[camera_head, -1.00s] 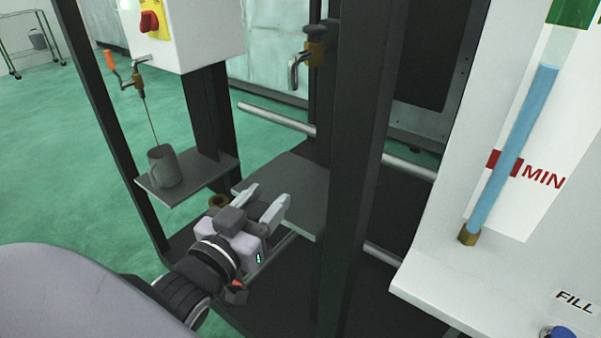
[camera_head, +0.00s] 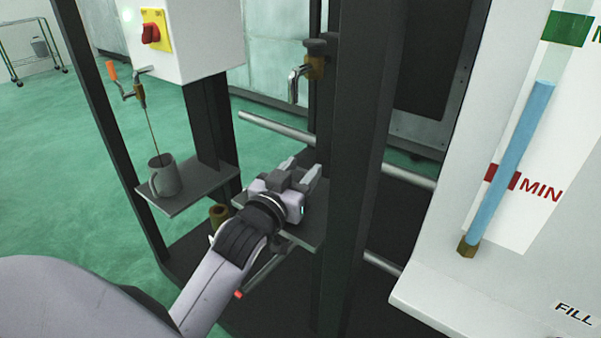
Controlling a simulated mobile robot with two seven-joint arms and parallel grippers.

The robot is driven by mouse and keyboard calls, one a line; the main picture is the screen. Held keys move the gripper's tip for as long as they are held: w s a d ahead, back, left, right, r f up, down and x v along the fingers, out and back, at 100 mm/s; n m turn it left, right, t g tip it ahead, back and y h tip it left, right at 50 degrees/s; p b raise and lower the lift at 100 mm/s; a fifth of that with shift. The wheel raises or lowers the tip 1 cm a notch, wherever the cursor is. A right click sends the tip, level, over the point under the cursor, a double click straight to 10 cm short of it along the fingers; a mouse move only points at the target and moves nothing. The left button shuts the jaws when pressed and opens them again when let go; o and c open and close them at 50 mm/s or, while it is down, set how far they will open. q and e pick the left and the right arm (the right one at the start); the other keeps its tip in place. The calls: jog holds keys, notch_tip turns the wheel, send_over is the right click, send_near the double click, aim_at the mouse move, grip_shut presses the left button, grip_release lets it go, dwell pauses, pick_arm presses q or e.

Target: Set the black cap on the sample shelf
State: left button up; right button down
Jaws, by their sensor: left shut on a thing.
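My left gripper (camera_head: 300,172) reaches in from the lower left, over the grey shelf (camera_head: 311,228) below a brass tap (camera_head: 314,67). Its two light fingers point away from me, with a small gap between them. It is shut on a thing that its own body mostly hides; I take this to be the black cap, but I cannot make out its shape. No black cap shows elsewhere. I cannot tell whether the held thing touches the shelf. My right gripper is not in view.
A grey mug (camera_head: 166,180) stands on a second, smaller shelf (camera_head: 208,193) to the left, under a thin spout. A dark upright post (camera_head: 352,180) stands close right of my gripper. A white tank panel (camera_head: 440,275) with a blue level tube (camera_head: 508,170) fills the right side.

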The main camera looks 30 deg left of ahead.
pick_arm(q)
jog(key=shift+f, duration=0.3)
jog(key=shift+f, duration=0.1)
jog(key=o, duration=1)
jog(key=shift+s, duration=0.2)
jog(key=s, duration=0.7)
jog(key=s+d+b, duration=0.1)
jog(key=s, duration=0.3)
jog(key=shift+s, duration=0.25)
